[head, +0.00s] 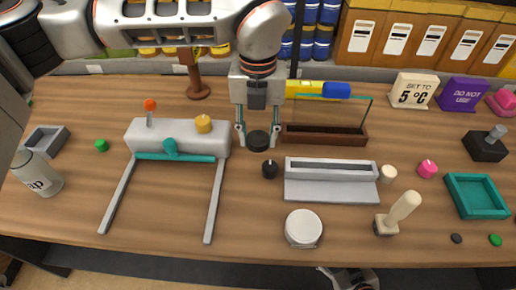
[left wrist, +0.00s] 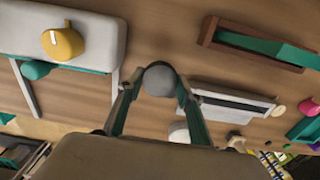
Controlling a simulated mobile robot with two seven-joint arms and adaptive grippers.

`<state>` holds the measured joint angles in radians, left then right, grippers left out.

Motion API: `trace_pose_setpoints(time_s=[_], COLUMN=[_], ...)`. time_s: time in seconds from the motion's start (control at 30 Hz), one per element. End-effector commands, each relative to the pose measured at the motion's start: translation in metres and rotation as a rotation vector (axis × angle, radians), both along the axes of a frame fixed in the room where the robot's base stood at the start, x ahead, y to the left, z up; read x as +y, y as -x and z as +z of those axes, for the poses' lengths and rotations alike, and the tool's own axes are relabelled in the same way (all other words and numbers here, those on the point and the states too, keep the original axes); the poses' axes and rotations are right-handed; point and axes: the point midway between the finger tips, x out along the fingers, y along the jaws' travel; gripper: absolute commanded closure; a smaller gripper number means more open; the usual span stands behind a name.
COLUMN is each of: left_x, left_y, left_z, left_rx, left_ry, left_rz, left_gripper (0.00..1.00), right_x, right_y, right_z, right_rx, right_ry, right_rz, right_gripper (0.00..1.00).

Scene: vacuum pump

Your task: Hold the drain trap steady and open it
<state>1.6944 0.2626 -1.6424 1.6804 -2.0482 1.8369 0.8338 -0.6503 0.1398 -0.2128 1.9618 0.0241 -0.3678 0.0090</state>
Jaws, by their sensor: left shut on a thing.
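My left gripper (head: 258,138) points down at the middle of the table. Its two teal fingers are shut on a dark round piece (head: 258,141). In the left wrist view the piece looks like a grey rounded body (left wrist: 158,78) between the fingertips. A white round jar (head: 303,228) stands upright near the table's front edge, apart from the left gripper. No label shows which of these is the drain trap. My right gripper (head: 350,279) shows only in part at the bottom edge, below the table edge, and its fingers are unclear.
A white pump-like unit (head: 178,137) with a teal handle stands left of the gripper. A brown tray (head: 325,134) and a grey slotted block (head: 331,190) lie to the right, and a small black knob (head: 270,169) just in front.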

Motion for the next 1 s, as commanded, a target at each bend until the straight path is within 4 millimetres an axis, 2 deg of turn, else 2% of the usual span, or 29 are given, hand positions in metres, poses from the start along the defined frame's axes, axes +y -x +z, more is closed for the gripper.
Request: trace_pose_setpoints(time_s=[0.27, 0.53, 0.93, 0.97, 1.0], left_x=[0.000, 0.000, 0.000, 0.000, 0.000], left_y=[0.000, 0.000, 0.000, 0.000, 0.000], left_z=[-0.021, -0.055, -0.062, -0.060, -0.060], left_rx=[0.001, 0.002, 0.000, 0.000, 0.000], left_ry=[0.000, 0.000, 0.000, 0.000, 0.000], left_rz=[0.000, 0.000, -0.001, 0.000, -0.001], left_gripper=[0.90, 0.90, 0.90, 0.56, 0.47], right_x=[0.000, 0.000, 0.000, 0.000, 0.000], right_y=[-0.003, -0.002, 0.000, 0.000, 0.000], right_z=[0.005, 0.005, -0.002, -0.001, -0.001], right_rx=[-0.009, -0.006, 0.002, 0.001, 0.001], right_ry=[-0.001, -0.001, 0.001, 0.000, 0.001], right_rz=[0.000, 0.000, 0.000, 0.000, 0.000], right_gripper=[0.39, 0.39, 0.39, 0.39, 0.39])
